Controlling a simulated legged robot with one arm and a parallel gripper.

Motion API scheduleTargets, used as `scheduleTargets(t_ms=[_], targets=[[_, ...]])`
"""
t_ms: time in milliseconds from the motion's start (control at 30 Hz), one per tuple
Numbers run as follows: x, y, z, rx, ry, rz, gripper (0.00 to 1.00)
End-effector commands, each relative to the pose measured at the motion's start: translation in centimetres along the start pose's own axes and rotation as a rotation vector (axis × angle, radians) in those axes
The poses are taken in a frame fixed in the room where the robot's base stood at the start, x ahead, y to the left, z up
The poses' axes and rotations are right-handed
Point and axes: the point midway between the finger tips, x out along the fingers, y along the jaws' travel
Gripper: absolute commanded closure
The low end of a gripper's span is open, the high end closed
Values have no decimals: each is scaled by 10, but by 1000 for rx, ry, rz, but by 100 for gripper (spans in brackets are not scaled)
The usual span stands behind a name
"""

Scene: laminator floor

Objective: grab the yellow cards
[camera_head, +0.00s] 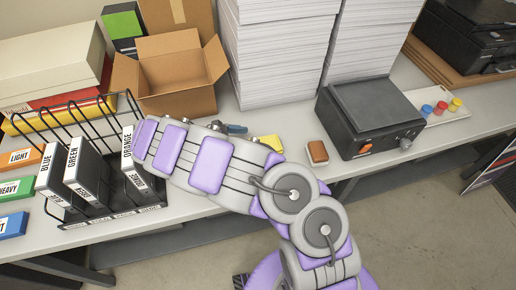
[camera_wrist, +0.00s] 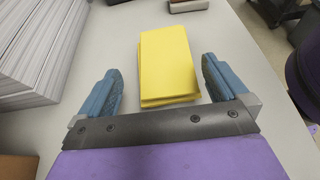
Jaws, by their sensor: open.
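The yellow cards (camera_wrist: 167,62) lie as a small, slightly uneven stack on the pale table in the wrist view. My gripper (camera_wrist: 160,88) is open, with one blue finger on each side of the near part of the stack and a gap to both. I cannot tell the fingers' height above the table. In the head view, part of the yellow cards (camera_head: 271,142) shows beyond my arm, and a blue finger of my gripper (camera_head: 235,128) is partly visible; my arm hides the rest.
Tall white paper stacks (camera_head: 280,50) stand behind the cards. A black machine (camera_head: 370,110) and a small brown-topped block (camera_head: 317,152) are to the right. An open cardboard box (camera_head: 180,75) and a wire rack (camera_head: 75,215) with labelled black binders are to the left.

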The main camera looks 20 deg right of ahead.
Motion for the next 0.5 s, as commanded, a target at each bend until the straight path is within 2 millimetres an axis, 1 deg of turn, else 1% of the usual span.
scheduleTargets(t_ms=[333, 500], targets=[[33, -3, -6, 0, -12, -2, 0], [41, -3, -5, 0, -11, 0, 0]])
